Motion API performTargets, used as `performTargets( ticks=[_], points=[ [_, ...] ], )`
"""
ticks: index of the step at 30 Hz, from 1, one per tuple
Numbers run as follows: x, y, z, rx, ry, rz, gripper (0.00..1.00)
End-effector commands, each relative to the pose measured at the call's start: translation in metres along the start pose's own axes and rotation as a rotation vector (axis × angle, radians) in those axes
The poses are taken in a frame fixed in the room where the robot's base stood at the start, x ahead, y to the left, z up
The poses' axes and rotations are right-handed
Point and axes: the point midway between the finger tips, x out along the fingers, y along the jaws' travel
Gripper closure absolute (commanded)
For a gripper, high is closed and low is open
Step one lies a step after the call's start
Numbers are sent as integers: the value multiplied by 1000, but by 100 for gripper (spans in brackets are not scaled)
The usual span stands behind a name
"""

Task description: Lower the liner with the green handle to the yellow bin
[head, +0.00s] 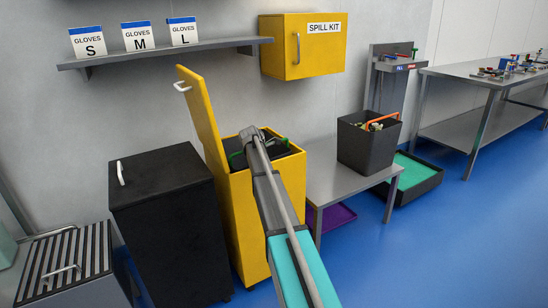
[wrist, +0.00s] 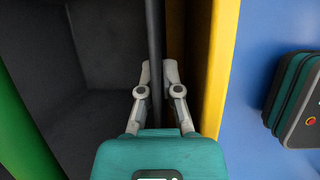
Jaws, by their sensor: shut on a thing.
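The yellow bin (head: 244,222) stands at the centre of the head view with its lid (head: 203,122) raised. The dark liner (head: 279,151) sits in the bin's open mouth, its top near the rim. Its green handle (head: 235,156) shows on either side of my arm. My gripper (head: 250,135) is over the bin opening. In the wrist view, my gripper (wrist: 158,72) is shut on the dark upright wall of the liner (wrist: 155,30), beside the yellow bin wall (wrist: 216,70).
A black bin (head: 165,200) with a closed lid stands left of the yellow bin. Right of it, a low grey table (head: 335,185) carries a black tub (head: 352,150) with an orange handle. A shelf (head: 170,52) and yellow spill kit cabinet (head: 280,50) hang above.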

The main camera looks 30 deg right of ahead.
Motion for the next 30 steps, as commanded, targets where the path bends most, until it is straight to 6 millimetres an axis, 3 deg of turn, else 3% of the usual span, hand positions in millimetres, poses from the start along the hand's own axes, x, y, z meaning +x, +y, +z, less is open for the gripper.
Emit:
performTargets(
  ticks=[1, 23, 24, 30],
  points=[
    [8, -24, -9, 8, 21, -28, 100],
    [12, -20, -11, 5, 22, -36, 100],
    [12, -20, -11, 5, 22, -36, 87],
    [12, -19, -12, 5, 22, -36, 51]
  ],
)
